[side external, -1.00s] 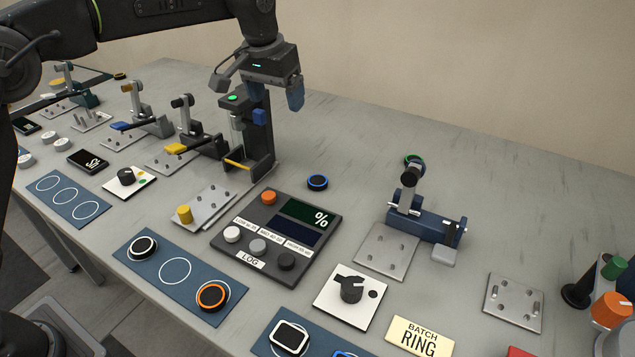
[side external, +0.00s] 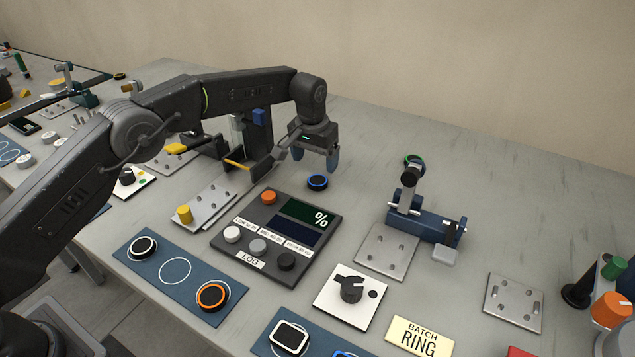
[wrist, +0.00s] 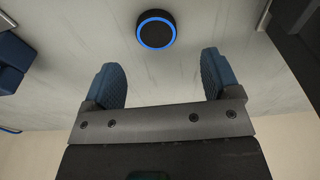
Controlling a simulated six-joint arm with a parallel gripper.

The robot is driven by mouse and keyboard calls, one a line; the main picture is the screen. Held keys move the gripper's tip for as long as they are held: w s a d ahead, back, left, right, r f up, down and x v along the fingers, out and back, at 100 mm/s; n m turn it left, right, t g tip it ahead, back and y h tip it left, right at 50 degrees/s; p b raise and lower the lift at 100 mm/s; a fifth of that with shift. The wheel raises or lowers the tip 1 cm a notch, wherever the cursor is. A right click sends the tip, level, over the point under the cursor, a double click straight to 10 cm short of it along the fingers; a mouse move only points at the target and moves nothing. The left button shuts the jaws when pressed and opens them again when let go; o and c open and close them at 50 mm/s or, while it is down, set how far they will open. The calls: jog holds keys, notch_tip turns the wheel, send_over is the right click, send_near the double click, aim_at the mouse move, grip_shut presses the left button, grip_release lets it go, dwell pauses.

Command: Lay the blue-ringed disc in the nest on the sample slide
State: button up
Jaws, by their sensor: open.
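The blue-ringed disc (side external: 317,182) is black with a bright blue ring and lies flat on the bench behind the log panel. In the wrist view the disc (wrist: 156,31) sits ahead of the fingertips, roughly centred between them. My gripper (side external: 315,161) is open and empty, pointing down just above and behind the disc, apart from it. Its two blue fingers (wrist: 161,72) are spread wide in the wrist view. I cannot tell for sure which fixture is the sample slide. A metal plate with a yellow knob (side external: 184,214) lies left of the log panel; no nest is clear.
A dark upright fixture (side external: 258,135) stands close behind my gripper's left side. The log panel (side external: 271,236) is in front of the disc. A blue toggle clamp (side external: 427,222) stands to the right. A blue mat (side external: 174,300) holds two ringed discs. The bench behind the disc is clear.

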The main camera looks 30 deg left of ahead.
aim_at(318, 180)
jog(key=shift+w+d+f, duration=0.1)
jog(key=shift+f, duration=1.4)
jog(key=shift+w+d+f, duration=0.1)
jog(key=shift+f, duration=1.35)
jog(key=shift+c, duration=0.4)
jog(key=shift+r, duration=0.15)
jog(key=c, duration=1)
